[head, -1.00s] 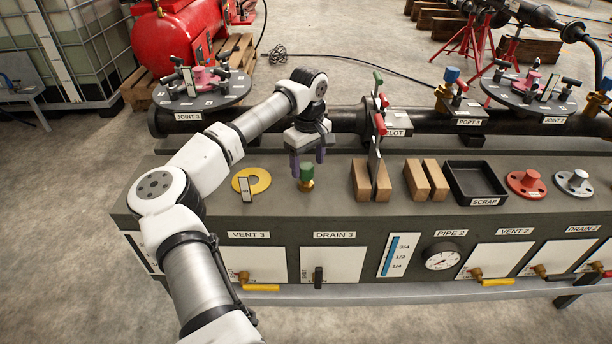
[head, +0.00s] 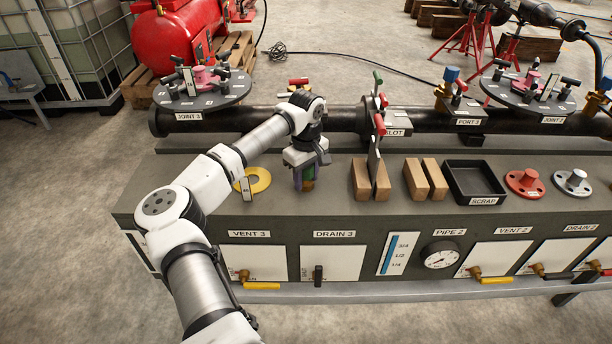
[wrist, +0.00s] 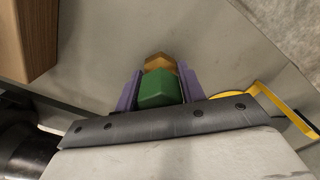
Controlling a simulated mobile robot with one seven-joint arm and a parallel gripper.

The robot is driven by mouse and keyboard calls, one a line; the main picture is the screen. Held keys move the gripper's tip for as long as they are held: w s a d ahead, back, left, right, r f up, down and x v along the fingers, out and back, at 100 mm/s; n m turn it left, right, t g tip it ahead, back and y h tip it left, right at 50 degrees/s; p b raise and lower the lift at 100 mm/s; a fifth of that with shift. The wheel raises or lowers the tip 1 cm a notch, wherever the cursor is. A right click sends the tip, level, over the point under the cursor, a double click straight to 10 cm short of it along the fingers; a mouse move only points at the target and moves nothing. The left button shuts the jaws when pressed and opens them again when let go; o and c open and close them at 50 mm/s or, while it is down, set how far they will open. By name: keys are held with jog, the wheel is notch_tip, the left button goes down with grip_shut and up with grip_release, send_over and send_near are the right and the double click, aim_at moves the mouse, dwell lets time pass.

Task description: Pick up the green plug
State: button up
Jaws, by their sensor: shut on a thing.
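The green plug (wrist: 157,88) has a green top and a brass hex base. In the wrist view it sits between the two purple fingers of my gripper (wrist: 160,92), which are shut on it. In the head view my gripper (head: 305,178) points down over the bench top, and the plug (head: 308,172) is partly hidden between the fingers. The plug appears upright at the bench surface; I cannot tell whether it touches the bench.
A yellow ring (head: 260,181) with a white tag lies just left of my gripper. Wooden blocks (head: 361,180) with a grey plate between them stand to the right, then a black scrap tray (head: 462,182). A black pipe (head: 350,118) runs behind.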

jog(key=shift+c, duration=0.9)
jog(key=shift+r, duration=0.1)
